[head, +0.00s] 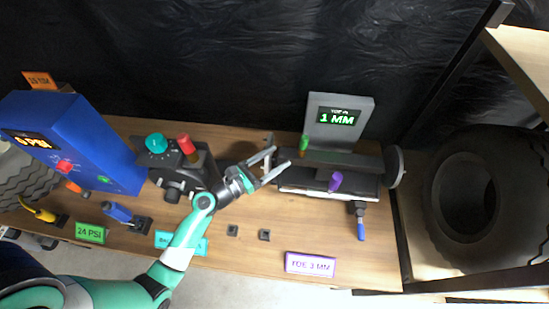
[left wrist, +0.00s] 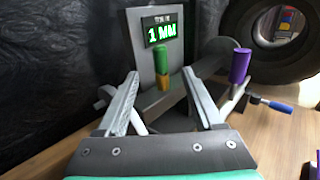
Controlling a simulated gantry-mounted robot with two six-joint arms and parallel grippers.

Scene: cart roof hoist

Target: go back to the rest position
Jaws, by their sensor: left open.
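My left gripper (head: 272,167) is open and empty over the wooden bench, beside the left end of the grey toe gauge (head: 325,160). In the left wrist view my two fingers (left wrist: 165,102) stand wide apart, with the gauge beyond them. The gauge's display (head: 338,117) reads "1 MM". A green peg (head: 304,144) and a purple peg (head: 335,182) stand on the gauge; the green peg (left wrist: 162,76) appears between my fingertips in the left wrist view, and the purple peg (left wrist: 240,66) to their right. Whether a finger touches the gauge is unclear. My right gripper does not show.
A blue box (head: 75,140) and a dark device with teal and red knobs (head: 180,165) stand at left. A "TOE 3 MM" card (head: 310,264) lies at the front, near two small black blocks (head: 264,235). A tire (head: 490,200) and rack are at right. The front middle bench is mostly clear.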

